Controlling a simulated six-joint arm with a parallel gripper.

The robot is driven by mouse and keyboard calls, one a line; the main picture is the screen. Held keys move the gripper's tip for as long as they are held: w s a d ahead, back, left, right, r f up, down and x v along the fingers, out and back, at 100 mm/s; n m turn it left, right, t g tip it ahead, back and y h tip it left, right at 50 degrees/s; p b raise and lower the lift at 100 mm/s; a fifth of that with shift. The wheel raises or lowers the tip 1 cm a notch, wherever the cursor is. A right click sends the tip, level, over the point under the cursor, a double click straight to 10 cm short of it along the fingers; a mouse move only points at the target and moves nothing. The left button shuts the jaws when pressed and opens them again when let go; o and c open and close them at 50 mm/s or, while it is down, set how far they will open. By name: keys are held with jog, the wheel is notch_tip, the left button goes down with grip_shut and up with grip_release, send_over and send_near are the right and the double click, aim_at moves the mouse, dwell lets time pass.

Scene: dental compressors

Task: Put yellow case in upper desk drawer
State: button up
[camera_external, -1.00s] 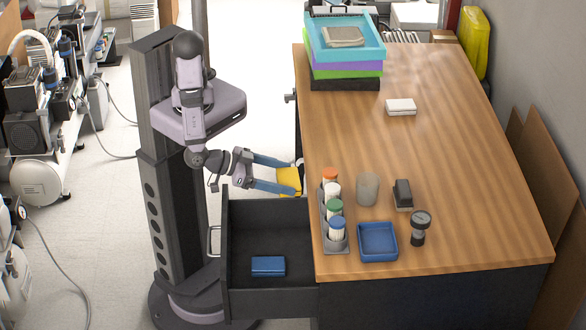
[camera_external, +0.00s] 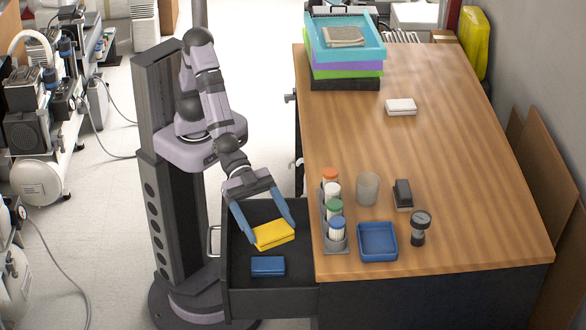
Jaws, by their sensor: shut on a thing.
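The yellow case (camera_external: 273,236) is between the blue fingers of my gripper (camera_external: 267,228), which is shut on it. My gripper points down, and the case is over the back part of the open upper desk drawer (camera_external: 295,270), beyond the blue case. I cannot tell whether the yellow case touches the drawer floor. The drawer is dark and pulled out to the left of the desk, with a pale handle on its front.
A blue case (camera_external: 268,266) lies in the drawer. On the desk (camera_external: 440,180) near the drawer are a rack of capped bottles (camera_external: 335,225), a blue tray (camera_external: 377,242), a cup (camera_external: 367,188) and a gauge (camera_external: 419,228). Stacked trays (camera_external: 345,50) stand at the far end.

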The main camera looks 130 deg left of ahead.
jog(key=shift+s+d+f+m+g+h+b, duration=0.25)
jog(key=shift+s+d+m+g+h+b, duration=0.1)
jog(key=shift+d+m+h+b, duration=0.4)
jog(key=shift+s+d+f+m+g+h+b, duration=0.15)
jog(key=shift+s+f+m+g+h+b, duration=0.25)
jog(key=shift+s+m+h+b, duration=0.3)
jog(key=shift+s+f+m+g+h+b, duration=0.45)
jog(key=shift+f+m+h+b, duration=0.3)
jog(key=shift+f+h, duration=0.1)
jog(key=shift+s+a+f+m+g+b, duration=0.3)
jog(key=shift+s+a+f+b, duration=0.1)
jog(key=shift+f+b, duration=0.1)
jog(key=shift+h, duration=0.4)
jog(key=shift+s+a+f+b, duration=0.15)
jog(key=shift+f+b, duration=0.65)
jog(key=shift+f, duration=5.6)
jog(key=shift+s+a+f+b, duration=0.1)
jog(key=shift+f+b, duration=0.7)
jog(key=shift+f, duration=5.6)
jog(key=shift+f, duration=0.1)
